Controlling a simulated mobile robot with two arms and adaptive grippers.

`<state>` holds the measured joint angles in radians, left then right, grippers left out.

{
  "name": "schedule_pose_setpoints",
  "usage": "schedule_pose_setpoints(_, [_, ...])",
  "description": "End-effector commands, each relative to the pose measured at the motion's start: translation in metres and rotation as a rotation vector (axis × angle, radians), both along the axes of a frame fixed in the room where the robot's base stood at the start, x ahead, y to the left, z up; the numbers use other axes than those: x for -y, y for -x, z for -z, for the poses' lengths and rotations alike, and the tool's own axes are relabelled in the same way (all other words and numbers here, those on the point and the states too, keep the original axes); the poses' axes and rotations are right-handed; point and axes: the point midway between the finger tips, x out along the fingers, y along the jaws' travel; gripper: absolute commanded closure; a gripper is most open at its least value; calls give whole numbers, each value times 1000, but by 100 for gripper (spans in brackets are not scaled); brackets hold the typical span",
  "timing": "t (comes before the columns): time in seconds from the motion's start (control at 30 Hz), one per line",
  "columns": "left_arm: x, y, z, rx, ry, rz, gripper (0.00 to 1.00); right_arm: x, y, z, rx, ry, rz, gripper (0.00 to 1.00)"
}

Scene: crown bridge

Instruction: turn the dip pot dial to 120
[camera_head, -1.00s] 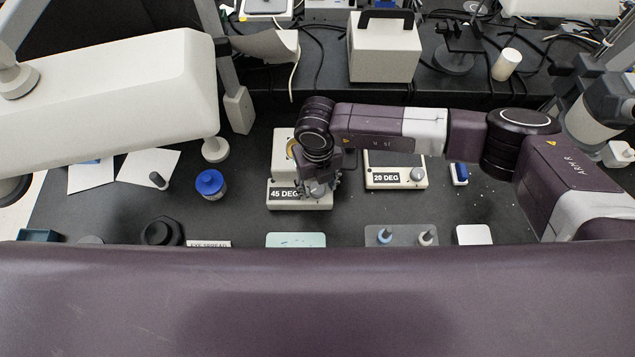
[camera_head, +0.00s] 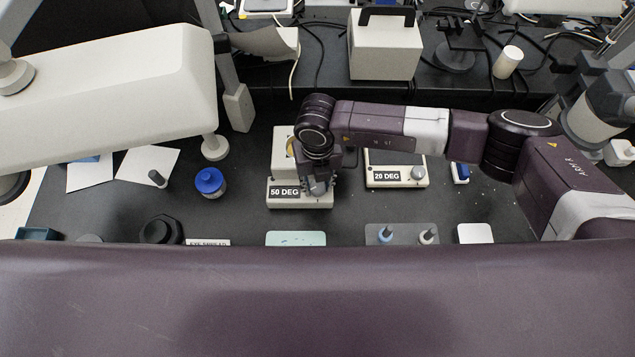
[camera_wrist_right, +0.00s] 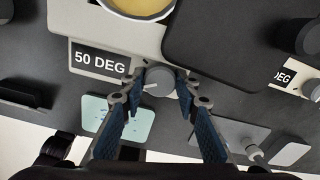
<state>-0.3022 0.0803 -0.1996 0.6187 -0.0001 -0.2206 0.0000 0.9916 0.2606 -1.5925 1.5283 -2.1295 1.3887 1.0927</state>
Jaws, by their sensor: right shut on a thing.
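The dip pot (camera_head: 283,143) is a pale box unit standing in the middle of the bench, with a display (camera_head: 284,192) reading 50 DEG on its front. In the right wrist view the display (camera_wrist_right: 101,61) also reads 50 DEG, and the round pot with yellowish content (camera_wrist_right: 140,6) shows at the top edge. The grey dial (camera_wrist_right: 160,80) beside the display has a white mark pointing left. My right gripper (camera_head: 318,188) is over the front right of the unit. In the wrist view its blue-padded fingers (camera_wrist_right: 162,84) are shut on the dial from both sides. My left gripper is not in view.
A second unit (camera_head: 410,176) to the right reads 20 DEG and has its own knob. A blue-lidded jar (camera_head: 210,183) stands to the left. A pale green plate (camera_head: 296,240) and a grey tray (camera_head: 372,238) with small pegs lie in front.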

Motion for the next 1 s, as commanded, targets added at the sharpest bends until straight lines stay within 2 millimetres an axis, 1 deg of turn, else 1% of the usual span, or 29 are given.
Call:
schedule_pose_setpoints(0.3, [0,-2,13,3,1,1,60,0,0,1,0,-2,270,95])
schedule_pose_setpoints(0.6, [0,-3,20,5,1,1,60,0,-1,0,1,-2,542,95])
schedule_pose_setpoints(0.8, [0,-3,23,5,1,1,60,0,-1,-1,1,-2,685,95])
schedule_pose_setpoints(1.0, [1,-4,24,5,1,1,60,0,-1,-1,3,-1,781,95])
